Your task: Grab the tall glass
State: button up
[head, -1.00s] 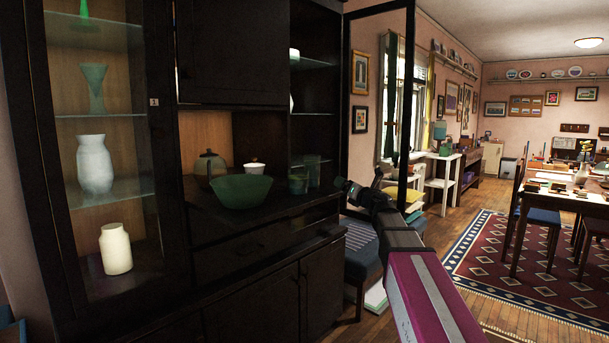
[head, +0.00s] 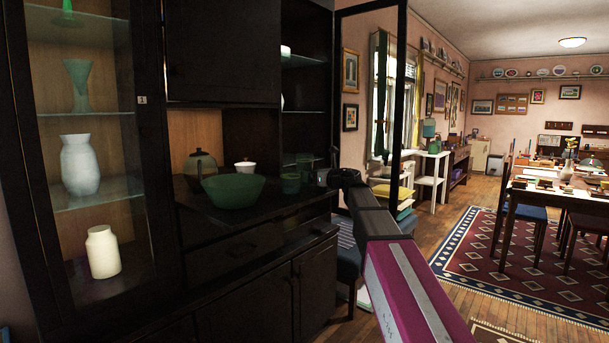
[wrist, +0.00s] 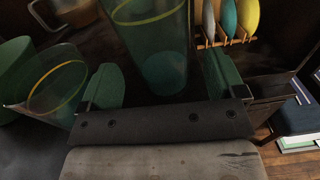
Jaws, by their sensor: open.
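The tall glass is see-through green with a yellowish rim. In the wrist view the tall glass (wrist: 150,60) stands straight ahead, between the fingers of my open gripper (wrist: 160,88). Whether either finger touches it I cannot tell. In the head view the tall glass (head: 304,163) stands on the cabinet counter, partly dim, with my gripper (head: 333,172) just to its right. A shorter green glass (wrist: 55,88) is left of my left finger; it also shows in the head view (head: 290,184).
A green bowl (head: 233,190) stands left of the glasses, with a lidded brown jar (head: 200,170) and a white cup (head: 245,167) behind it. A rack with coloured upright pieces (wrist: 230,22) is behind the tall glass. Vases stand behind the cabinet's left glass.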

jog(key=x, duration=0.4)
jog(key=shift+w+a, duration=0.2)
jog(key=c, duration=1.2)
